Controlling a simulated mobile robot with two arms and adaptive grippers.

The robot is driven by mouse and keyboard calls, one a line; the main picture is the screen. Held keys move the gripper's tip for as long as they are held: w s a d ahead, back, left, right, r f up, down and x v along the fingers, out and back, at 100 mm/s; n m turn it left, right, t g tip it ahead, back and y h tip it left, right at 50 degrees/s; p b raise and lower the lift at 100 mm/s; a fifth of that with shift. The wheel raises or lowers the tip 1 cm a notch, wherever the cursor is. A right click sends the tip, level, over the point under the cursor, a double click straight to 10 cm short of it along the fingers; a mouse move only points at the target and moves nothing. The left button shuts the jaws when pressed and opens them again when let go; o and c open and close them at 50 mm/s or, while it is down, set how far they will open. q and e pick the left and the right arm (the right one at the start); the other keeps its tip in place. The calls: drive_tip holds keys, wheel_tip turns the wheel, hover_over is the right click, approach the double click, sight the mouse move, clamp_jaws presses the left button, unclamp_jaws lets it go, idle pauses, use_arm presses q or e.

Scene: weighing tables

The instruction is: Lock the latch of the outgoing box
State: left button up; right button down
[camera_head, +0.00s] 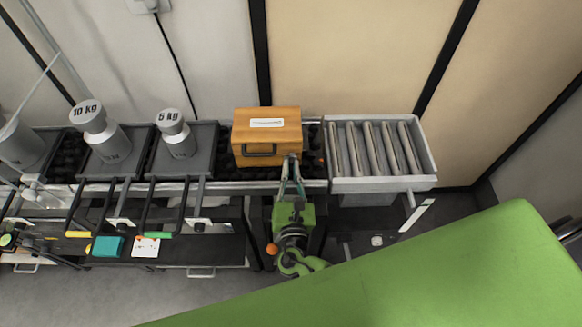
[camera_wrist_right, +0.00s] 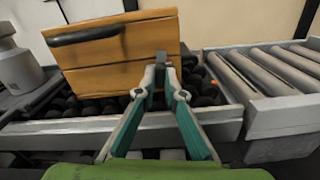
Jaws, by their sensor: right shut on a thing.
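The outgoing box (camera_head: 284,132) is an orange wooden box with a pale label and a dark handle on its front. It stands on the black roller bed next to the grey roller tray. It also shows in the right wrist view (camera_wrist_right: 112,72). My right gripper (camera_head: 291,160) is at the right part of the box's front. In the right wrist view its fingertips (camera_wrist_right: 162,62) are closed together on the small grey latch (camera_wrist_right: 161,57) at the box's front. The fingertips hide much of the latch, so its exact position cannot be told.
The grey roller tray (camera_head: 333,183) is right of the box. Weights marked 10 kg (camera_head: 108,144) and 5 kg (camera_head: 178,140) stand on scales at the left. A green surface (camera_head: 430,270) fills the lower right. A wall stands behind.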

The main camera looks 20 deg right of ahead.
drive_tip(key=shift+n+p, duration=0.4)
drive_tip(key=shift+n, duration=0.7)
drive_tip(key=c, duration=2.4)
unclamp_jaws()
drive_tip(key=v, duration=1.2)
drive_tip(key=shift+f, duration=0.1)
